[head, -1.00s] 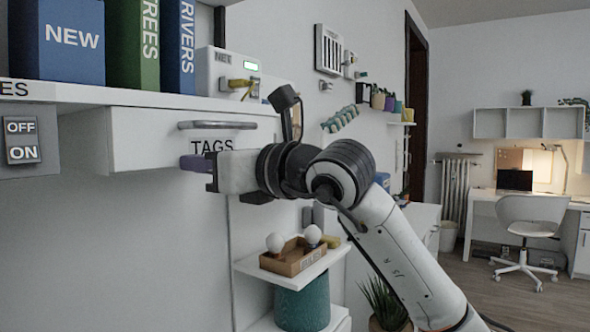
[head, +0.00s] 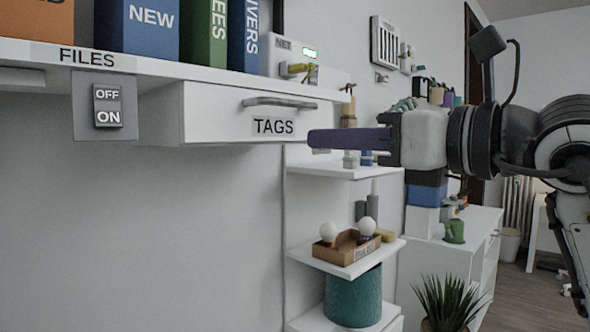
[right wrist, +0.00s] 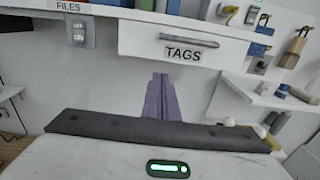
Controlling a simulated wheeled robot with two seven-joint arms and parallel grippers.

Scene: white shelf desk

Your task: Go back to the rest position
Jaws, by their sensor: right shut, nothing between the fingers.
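My right gripper (head: 318,139) comes in from the right in the head view, its purple fingers pointing left. Its fingers are together and hold nothing. They appear in front of and just below the TAGS drawer (head: 215,112), which looks closed under the white shelf. In the right wrist view the purple fingers (right wrist: 162,92) are together, with the TAGS drawer (right wrist: 140,40) beyond them. My left gripper is not in view.
An OFF/ON switch (head: 108,106) is left of the drawer. Several books (head: 137,27) stand on the shelf (head: 190,76). Lower shelves hold a wooden tray (head: 343,246) with two bulbs and a teal basket (head: 353,297). A plant (head: 447,301) stands at the bottom right. The lower left wall area is clear.

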